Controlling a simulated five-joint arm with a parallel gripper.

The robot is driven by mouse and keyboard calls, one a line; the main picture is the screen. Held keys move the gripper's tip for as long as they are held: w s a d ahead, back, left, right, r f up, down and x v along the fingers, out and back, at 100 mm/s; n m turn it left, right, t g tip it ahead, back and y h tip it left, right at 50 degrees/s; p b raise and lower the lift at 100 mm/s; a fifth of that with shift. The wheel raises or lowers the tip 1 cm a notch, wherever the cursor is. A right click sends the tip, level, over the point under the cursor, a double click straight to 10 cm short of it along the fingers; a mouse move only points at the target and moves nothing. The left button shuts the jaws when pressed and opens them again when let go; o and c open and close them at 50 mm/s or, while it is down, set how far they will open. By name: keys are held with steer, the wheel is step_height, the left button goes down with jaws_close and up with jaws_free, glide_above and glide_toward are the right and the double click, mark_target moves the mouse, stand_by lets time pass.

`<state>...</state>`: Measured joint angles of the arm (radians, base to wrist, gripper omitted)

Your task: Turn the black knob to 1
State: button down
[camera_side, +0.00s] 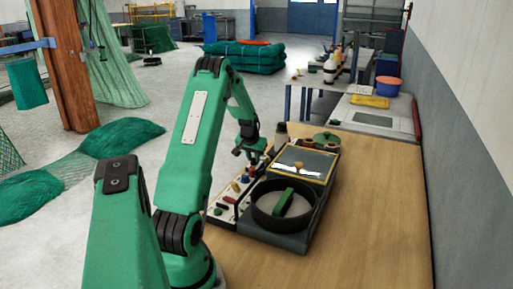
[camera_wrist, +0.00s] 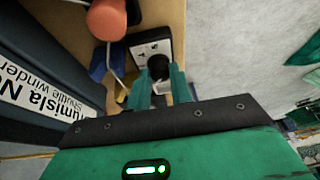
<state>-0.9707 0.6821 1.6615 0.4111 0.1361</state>
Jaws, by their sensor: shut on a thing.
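The black knob (camera_wrist: 158,66) sits on a small pale plate (camera_wrist: 140,49) with dark markings, in the upper middle of the wrist view. My gripper (camera_wrist: 161,75) is shut on the knob, with its two green fingers on either side of it. The markings are too small to read, so I cannot tell which number the knob points to. In the side view my gripper (camera_side: 251,152) reaches down at the far end of the control panel (camera_side: 222,211). The black knob cannot be made out there.
An orange-red round handle (camera_wrist: 107,18), a blue part (camera_wrist: 97,62) and a yellow part lie close left of the knob. The dark shuttle winder (camera_side: 289,243) with a round pan stands right of the panel. The wooden table (camera_side: 365,215) is clear on its right side.

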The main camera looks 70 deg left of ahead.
steer(key=shift+n, duration=1.9)
steer(key=shift+w, duration=0.1)
steer(key=c, duration=1.3)
jaws_free()
steer(key=shift+o, duration=0.2)
steer(key=shift+r, duration=0.1)
steer(key=v, duration=0.7)
steer(key=shift+d+r, duration=0.2)
steer(key=shift+r, duration=0.1)
